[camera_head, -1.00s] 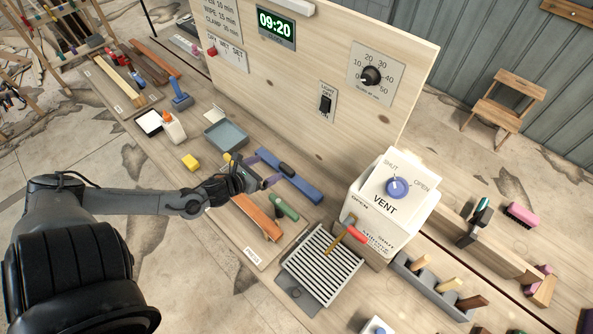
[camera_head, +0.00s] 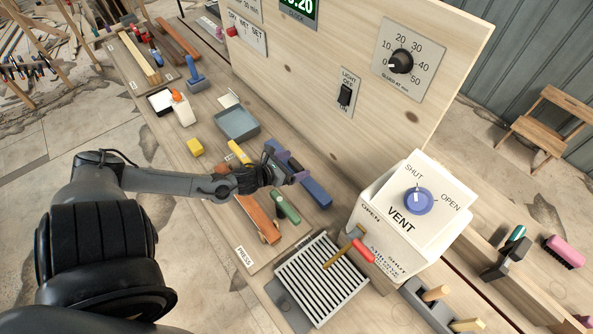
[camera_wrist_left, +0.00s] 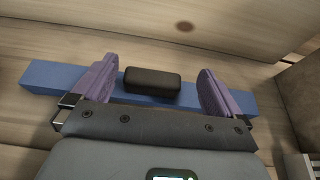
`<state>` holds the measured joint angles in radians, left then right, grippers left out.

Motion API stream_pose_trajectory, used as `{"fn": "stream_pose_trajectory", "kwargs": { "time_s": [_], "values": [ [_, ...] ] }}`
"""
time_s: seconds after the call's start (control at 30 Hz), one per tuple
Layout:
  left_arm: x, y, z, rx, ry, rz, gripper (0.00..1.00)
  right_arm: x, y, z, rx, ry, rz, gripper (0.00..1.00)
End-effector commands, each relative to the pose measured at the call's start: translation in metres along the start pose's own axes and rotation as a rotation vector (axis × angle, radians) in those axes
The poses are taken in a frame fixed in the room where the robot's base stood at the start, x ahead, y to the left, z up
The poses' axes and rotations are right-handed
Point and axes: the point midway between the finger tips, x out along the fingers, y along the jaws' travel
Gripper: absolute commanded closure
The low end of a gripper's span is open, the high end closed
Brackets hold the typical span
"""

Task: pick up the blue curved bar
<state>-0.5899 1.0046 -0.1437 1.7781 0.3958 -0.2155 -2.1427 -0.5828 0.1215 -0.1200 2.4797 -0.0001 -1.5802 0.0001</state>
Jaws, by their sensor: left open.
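The blue bar (camera_head: 316,192) lies on the bench beside the upright panel; it looks nearly straight in these views. In the left wrist view the bar (camera_wrist_left: 50,78) runs across the picture with a black block (camera_wrist_left: 152,80) on its middle. My left gripper (camera_head: 286,167) is over the bar and hides part of it. In the left wrist view its purple fingers (camera_wrist_left: 155,88) are wide apart, one on each side of the black block, overlapping the bar. Whether they touch the bar I cannot tell. My right gripper is not in view.
A green-handled tool (camera_head: 285,207) and an orange-brown bar (camera_head: 258,219) lie close in front. A slatted grate (camera_head: 322,281) and a white vent box (camera_head: 400,218) stand to the right. A grey tray (camera_head: 237,124) is behind left. The panel (camera_head: 300,95) rises behind the bar.

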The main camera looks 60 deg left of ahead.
Motion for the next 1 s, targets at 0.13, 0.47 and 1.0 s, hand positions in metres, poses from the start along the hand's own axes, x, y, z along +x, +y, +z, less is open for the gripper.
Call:
{"fn": "stream_pose_trajectory", "kwargs": {
  "time_s": [0.13,0.47,1.0],
  "values": [
    [0.01,0.002,-0.003,-0.001,-0.001,0.001,0.0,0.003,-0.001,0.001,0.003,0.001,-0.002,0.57],
    [0.045,0.006,-0.009,-0.001,-0.002,0.001,0.0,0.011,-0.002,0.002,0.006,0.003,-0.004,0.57],
    [0.052,0.005,-0.009,0.0,0.001,0.0,0.21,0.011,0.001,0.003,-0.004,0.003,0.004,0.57]
  ]
}}
